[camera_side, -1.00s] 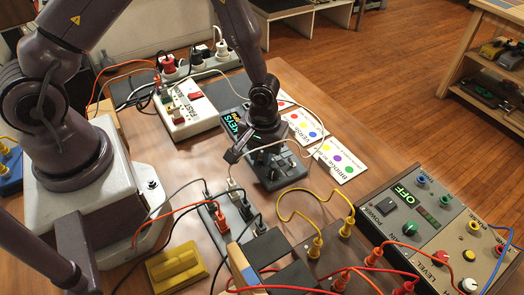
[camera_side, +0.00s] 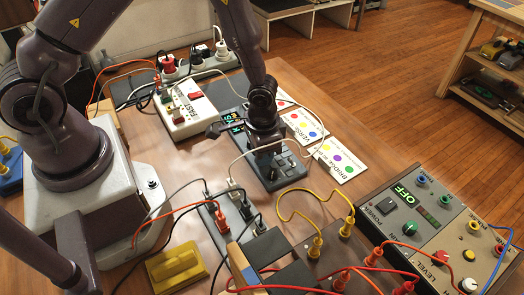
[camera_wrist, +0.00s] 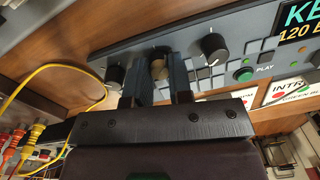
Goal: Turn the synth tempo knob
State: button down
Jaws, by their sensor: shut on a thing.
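The synth is a dark grey box with knobs, buttons and a lit display, standing on the wooden table in the side view (camera_side: 293,170). In the wrist view its panel (camera_wrist: 215,50) runs across the top, and the display (camera_wrist: 299,20) reads "KE" and "120 B", cut off by the frame edge. My gripper (camera_wrist: 157,72) is shut on a knob (camera_wrist: 158,66) between its two dark fingers. No label on this knob is readable. A black knob (camera_wrist: 213,47) sits to its right and another to its left (camera_wrist: 115,75). In the side view my gripper (camera_side: 265,152) is over the synth and hides part of it.
Printed cards (camera_side: 341,160) lie right of the synth. A white box (camera_side: 186,110) marked "FAST" stands behind it. A thin cable crosses near my gripper. A yellow cable (camera_side: 290,197), plugs and a control panel reading "OFF" (camera_side: 405,194) are in front.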

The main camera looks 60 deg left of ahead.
jog(key=m, duration=0.4)
jog(key=shift+m, duration=0.3)
jog(key=m, duration=0.3)
jog(key=shift+a+m, duration=0.1)
jog(key=shift+m, duration=0.3)
jog(key=m, duration=0.4)
jog(key=shift+m, duration=2.1)
jog(key=c, duration=1)
grip_release()
